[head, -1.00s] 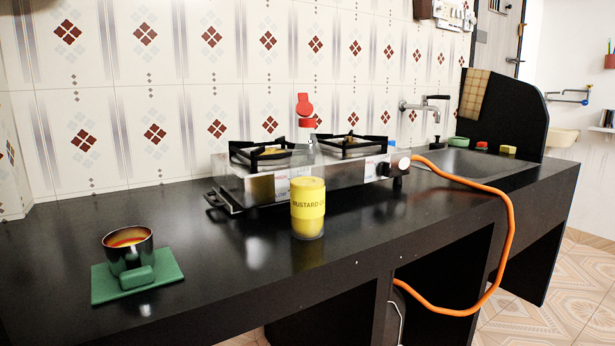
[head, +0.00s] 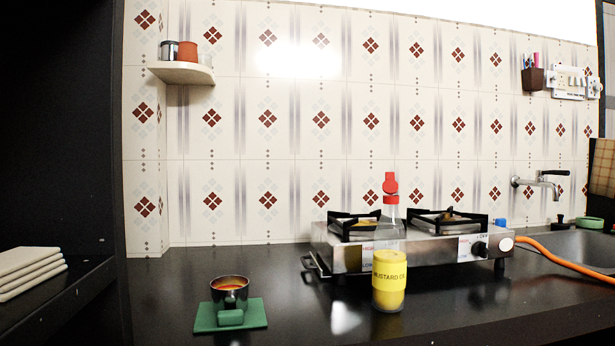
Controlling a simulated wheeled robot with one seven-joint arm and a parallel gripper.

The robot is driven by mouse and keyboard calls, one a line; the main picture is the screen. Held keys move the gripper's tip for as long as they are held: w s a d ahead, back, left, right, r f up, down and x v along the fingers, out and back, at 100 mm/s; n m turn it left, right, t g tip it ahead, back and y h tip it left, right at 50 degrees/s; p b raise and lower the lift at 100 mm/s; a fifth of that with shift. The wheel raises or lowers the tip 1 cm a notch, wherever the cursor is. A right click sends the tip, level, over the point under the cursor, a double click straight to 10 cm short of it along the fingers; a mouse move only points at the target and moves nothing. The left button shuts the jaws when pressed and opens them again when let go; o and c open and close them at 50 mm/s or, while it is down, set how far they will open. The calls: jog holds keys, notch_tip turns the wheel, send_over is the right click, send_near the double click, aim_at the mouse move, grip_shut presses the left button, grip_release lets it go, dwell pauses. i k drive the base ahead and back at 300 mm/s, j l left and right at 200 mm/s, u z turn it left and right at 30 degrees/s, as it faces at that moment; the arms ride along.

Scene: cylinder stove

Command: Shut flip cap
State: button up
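A clear bottle (head: 389,264) with a yellow "mustard oil" label stands upright on the black counter, in front of the stove. Yellow oil fills its lower part. Its red flip cap (head: 390,186) is at the top of the neck, with the round lid standing up above the red collar, so it is open. My gripper is not in view.
A two-burner stove (head: 340,259) stands close behind the bottle, with an orange hose (head: 565,258) running right. A dark cup (head: 229,291) sits on a green mat (head: 259,313) to the left. The counter (head: 310,318) between mat and bottle is clear.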

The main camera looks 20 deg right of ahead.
aim_at(390, 186)
jog(key=l+u, duration=0.4)
jog(key=l, duration=0.25)
jog(key=l+u, duration=0.45)
jog(key=l, duration=0.2)
jog(key=k+l+u, duration=0.2)
jog(key=l+u, duration=0.2)
jog(key=l, duration=0.2)
jog(key=k+l, duration=0.1)
jog(key=l, duration=0.3)
jog(key=k+l, duration=0.15)
jog(key=l, duration=0.25)
jog(key=k+l, duration=0.1)
jog(key=l, duration=0.3)
